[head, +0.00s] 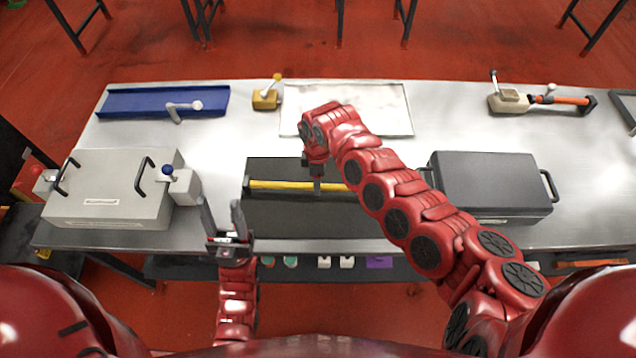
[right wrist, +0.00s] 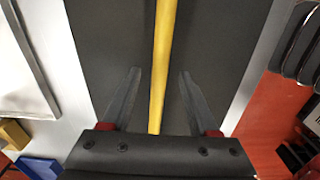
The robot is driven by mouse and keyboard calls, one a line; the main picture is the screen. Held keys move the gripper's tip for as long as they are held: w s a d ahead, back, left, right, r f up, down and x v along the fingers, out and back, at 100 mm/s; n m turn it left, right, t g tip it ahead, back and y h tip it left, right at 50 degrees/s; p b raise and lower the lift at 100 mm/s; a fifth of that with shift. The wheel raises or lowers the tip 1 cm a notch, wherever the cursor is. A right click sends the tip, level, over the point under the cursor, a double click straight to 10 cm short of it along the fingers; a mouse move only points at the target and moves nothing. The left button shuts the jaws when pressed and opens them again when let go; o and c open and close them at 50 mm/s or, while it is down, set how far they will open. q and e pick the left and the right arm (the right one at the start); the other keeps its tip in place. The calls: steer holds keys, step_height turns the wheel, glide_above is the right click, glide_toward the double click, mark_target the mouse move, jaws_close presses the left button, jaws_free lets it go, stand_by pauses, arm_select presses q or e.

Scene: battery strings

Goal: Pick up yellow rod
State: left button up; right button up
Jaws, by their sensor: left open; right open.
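The yellow rod (head: 283,185) lies lengthwise along the dark grey tray (head: 290,218) at the middle of the table. In the right wrist view the rod (right wrist: 163,60) runs between the two open fingers of my right gripper (right wrist: 155,85), apart from both. In the head view my right gripper (head: 318,186) points down over the rod; my arm hides the rod's right part. Whether the fingertips reach below the rod cannot be told. My left gripper (head: 222,215) is open and empty, left of the tray near the table's front edge.
A light grey case (head: 110,210) stands at the left and a dark case (head: 490,185) at the right. A blue tray (head: 140,103), a yellow block device (head: 265,98) and a white tray (head: 390,108) lie at the back. An orange-handled tool (head: 560,99) lies back right.

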steer(key=shift+f, duration=1.3)
steer(key=shift+c, duration=0.3)
jaws_close()
